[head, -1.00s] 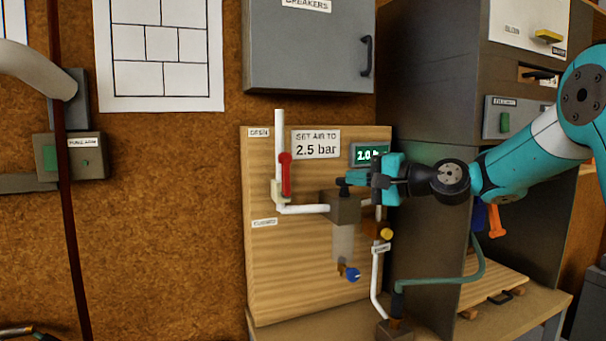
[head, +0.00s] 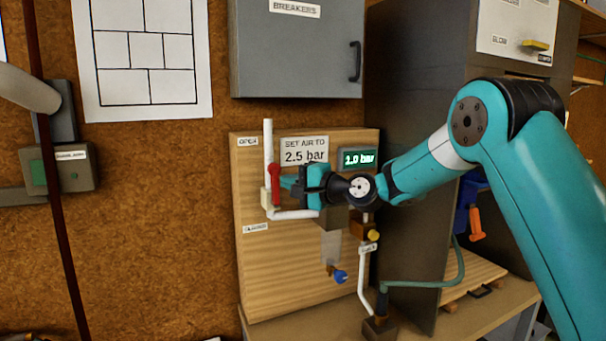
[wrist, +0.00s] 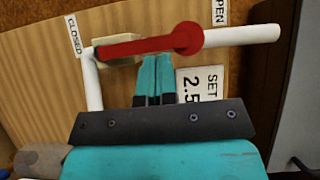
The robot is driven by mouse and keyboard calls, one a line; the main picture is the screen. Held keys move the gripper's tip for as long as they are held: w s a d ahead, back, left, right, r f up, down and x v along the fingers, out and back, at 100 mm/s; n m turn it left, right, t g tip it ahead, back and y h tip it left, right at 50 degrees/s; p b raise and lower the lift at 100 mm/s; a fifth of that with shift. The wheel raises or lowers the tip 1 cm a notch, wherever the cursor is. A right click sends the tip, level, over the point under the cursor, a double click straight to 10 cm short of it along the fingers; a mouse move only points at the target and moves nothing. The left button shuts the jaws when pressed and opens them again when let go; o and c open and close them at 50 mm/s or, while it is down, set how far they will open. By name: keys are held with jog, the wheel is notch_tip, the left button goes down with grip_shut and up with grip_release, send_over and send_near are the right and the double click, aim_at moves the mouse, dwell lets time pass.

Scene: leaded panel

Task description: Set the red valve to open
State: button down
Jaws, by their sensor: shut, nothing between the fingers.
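The red valve lever (head: 275,187) is upright on the white pipe at the wooden board's left. In the wrist view the red lever (wrist: 150,46) lies along the pipe, its round end toward the OPEN label (wrist: 220,10) and its other end at the cream valve body (wrist: 108,52), toward the CLOSED label (wrist: 74,35). My gripper (head: 284,183) is shut and empty, its tips right beside the lever's right side. In the wrist view my fingertips (wrist: 157,62) meet the lever's edge at mid-length; I cannot tell whether they touch.
The display (head: 358,158) reads 1.0 bar beside a sign (head: 304,150) saying 2.5 bar. A yellow knob (head: 374,236) and a blue knob (head: 340,276) sit below my gripper. A grey breaker box (head: 296,50) hangs above. The board's lower left is clear.

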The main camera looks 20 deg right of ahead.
jog(key=shift+a, duration=0.1)
jog(key=shift+a+n, duration=0.3)
jog(key=shift+a, duration=0.25)
